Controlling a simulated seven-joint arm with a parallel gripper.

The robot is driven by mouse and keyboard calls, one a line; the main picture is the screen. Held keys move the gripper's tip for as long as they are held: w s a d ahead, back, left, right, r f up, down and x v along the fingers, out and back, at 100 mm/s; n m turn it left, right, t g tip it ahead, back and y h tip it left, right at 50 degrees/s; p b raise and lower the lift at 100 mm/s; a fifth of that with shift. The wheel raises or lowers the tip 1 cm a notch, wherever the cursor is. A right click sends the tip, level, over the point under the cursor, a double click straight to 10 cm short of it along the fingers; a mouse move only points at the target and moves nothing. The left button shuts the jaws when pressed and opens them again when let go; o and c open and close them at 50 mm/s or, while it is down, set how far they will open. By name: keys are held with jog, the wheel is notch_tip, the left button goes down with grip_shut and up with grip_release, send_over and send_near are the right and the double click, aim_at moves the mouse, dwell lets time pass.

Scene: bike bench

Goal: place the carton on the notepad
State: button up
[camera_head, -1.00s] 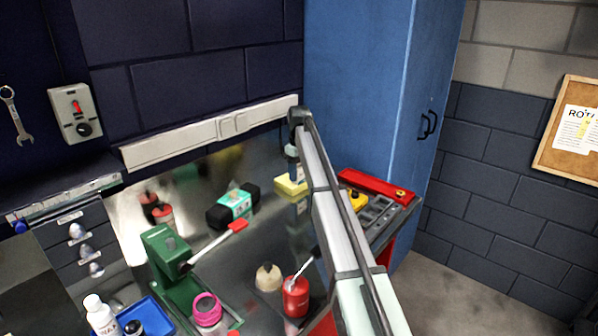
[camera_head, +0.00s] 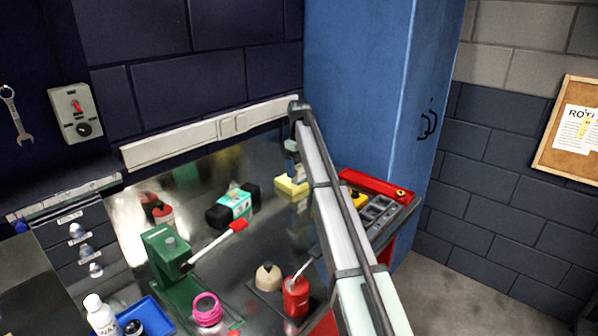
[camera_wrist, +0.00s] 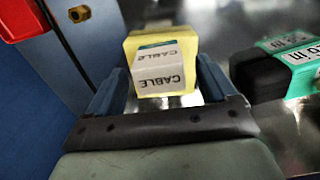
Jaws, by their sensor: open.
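The carton (camera_wrist: 165,72) is a small pale box with a teal edge and "CABLE" printed on it. In the wrist view it is over the yellow notepad (camera_wrist: 130,45) and appears to rest on it. My gripper (camera_wrist: 160,75) is open, with one finger on each side of the carton and visible gaps beside it. In the head view the notepad (camera_head: 291,187) lies on the metal bench near the back wall. My gripper (camera_head: 291,150) is just above it there, and the carton is too small and covered to make out clearly.
A black case with a teal label (camera_head: 233,206) lies left of the notepad. A red and grey tray (camera_head: 380,215) is to the right, near the blue cabinet (camera_head: 360,80). A green tool stand (camera_head: 170,260) and red can (camera_head: 296,297) stand nearer the front.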

aim_at(300, 166)
notch_tip(300, 166, up, 10)
dwell(0.5)
jog(key=shift+d, duration=0.1)
